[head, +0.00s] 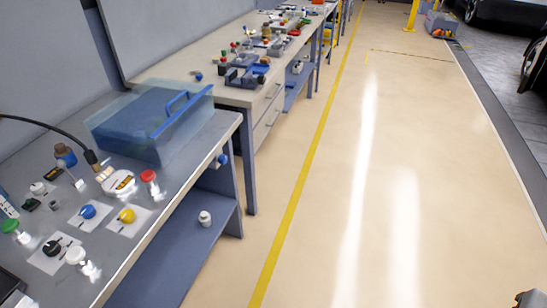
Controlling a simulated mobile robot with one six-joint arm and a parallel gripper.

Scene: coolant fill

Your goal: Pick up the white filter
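A small white cylinder with a darker top (205,219) stands on the lower shelf of the near bench; it may be the white filter. A similar small white piece (297,68) shows on the shelf under the farther bench, too small to tell. No label marks either one as the filter. My gripper is not in view.
The near bench top (193,160) holds a clear blue bin (150,122), knobs on white plates, and capped jars. The floor (370,200) right of the yellow line is clear. A dark grey part shows at the lower right corner.

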